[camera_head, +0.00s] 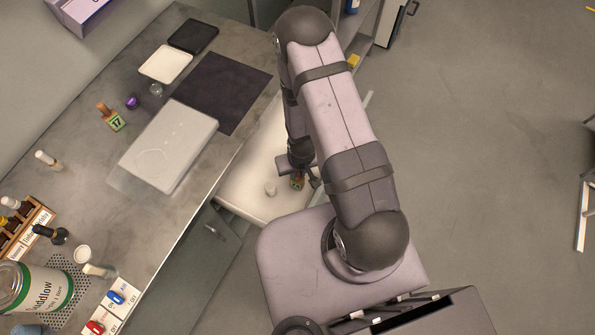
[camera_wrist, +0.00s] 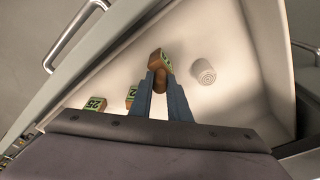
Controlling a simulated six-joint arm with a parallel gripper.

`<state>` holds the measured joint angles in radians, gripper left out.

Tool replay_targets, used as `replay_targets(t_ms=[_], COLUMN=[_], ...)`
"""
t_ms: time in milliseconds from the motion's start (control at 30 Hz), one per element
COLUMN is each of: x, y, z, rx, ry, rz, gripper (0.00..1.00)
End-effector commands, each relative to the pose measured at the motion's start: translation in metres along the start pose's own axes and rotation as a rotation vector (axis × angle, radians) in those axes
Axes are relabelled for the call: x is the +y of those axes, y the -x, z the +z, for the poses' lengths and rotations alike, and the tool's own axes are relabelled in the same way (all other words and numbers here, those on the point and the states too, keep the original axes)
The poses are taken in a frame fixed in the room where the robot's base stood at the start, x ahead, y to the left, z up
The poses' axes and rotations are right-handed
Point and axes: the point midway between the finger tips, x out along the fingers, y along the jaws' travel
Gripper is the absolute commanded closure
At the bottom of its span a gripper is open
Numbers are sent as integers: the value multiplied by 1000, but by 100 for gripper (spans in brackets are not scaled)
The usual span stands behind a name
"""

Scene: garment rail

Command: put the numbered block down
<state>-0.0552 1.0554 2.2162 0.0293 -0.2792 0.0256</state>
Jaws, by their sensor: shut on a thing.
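My gripper (camera_wrist: 160,84) is shut on the brown knob of a numbered block (camera_wrist: 156,55), a brown block with a green face; its number is not readable. In the wrist view the block shows just beyond the fingertips, over the pale floor of an open drawer (camera_wrist: 225,100). Whether it touches the floor I cannot tell. In the head view my gripper (camera_head: 308,179) is low over the drawer (camera_head: 240,190), partly hidden by my arm, with a green and brown block (camera_head: 297,182) beside it.
Two more green-faced blocks (camera_wrist: 95,103) (camera_wrist: 131,95) lie left of my fingers, and a white cylinder (camera_wrist: 203,72) stands to the right. Drawer walls surround them. A block marked 17 (camera_head: 116,122) stands on the counter (camera_head: 150,215) near a grey flat device (camera_head: 170,145).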

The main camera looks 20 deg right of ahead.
Motion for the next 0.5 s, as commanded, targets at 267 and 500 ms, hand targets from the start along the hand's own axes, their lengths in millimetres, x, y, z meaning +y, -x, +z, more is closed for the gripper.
replay_targets(t_ms=[267, 500], x=[0, 0], y=[-7, -10], z=[1, 1], rx=[2, 1], ry=[0, 0], rz=[0, 0], gripper=[100, 100])
